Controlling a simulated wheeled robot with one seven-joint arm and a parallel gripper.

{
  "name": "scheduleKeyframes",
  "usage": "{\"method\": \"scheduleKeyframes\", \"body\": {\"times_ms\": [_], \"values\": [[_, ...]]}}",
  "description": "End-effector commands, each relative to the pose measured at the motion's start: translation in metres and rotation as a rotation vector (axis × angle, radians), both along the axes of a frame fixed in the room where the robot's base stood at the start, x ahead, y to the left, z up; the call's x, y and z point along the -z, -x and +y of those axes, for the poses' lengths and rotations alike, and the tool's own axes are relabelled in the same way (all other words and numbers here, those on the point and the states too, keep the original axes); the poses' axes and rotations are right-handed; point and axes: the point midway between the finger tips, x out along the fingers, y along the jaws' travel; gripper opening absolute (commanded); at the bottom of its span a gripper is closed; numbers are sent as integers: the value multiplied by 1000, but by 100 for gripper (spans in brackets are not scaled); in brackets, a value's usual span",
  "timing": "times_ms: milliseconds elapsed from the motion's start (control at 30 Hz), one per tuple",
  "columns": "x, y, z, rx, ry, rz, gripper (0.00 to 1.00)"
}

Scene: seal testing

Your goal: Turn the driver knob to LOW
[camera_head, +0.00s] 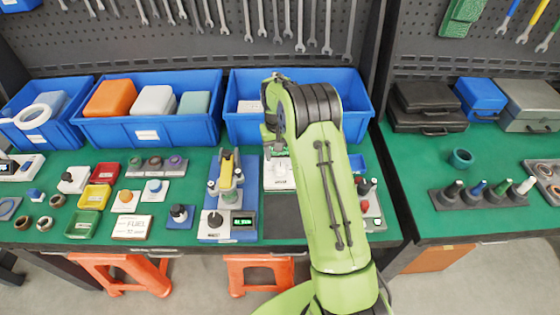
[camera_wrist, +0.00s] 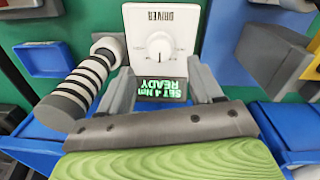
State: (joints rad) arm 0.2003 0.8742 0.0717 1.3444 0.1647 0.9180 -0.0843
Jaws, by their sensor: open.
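The driver unit (camera_wrist: 140,18) is a white panel, seen upside down in the wrist view, with a green-lit display (camera_wrist: 161,89) reading "SET 4 Nm READY". Its round white driver knob (camera_wrist: 159,46) has a dark pointer line on the side toward the display. The dial lettering is too small to read. My gripper (camera_wrist: 162,84) is open, its two grey fingers apart on either side of the display, and nothing is between them. In the head view the driver unit (camera_head: 277,177) stands on the green bench, partly covered by my arm; the knob is not clear there.
A black-and-white striped handle (camera_wrist: 85,85) lies close beside the finger at left in the wrist view. In the head view, a blue-based station (camera_head: 228,229) stands left of the driver unit, and a blue bin (camera_head: 346,112) is behind it.

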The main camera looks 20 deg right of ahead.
Motion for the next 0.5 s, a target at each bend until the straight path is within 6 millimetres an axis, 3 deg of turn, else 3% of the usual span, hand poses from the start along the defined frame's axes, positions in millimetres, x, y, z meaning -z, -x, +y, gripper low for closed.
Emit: {"method": "scheduleKeyframes", "body": {"times_ms": [33, 200, 333, 500], "values": [[-17, -1, 1, 0, 1, -5, 65], [-63, -1, 3, -1, 1, -4, 65], [-85, -1, 4, 0, 0, -2, 65], [-93, -1, 4, 0, 0, 1, 65]]}}
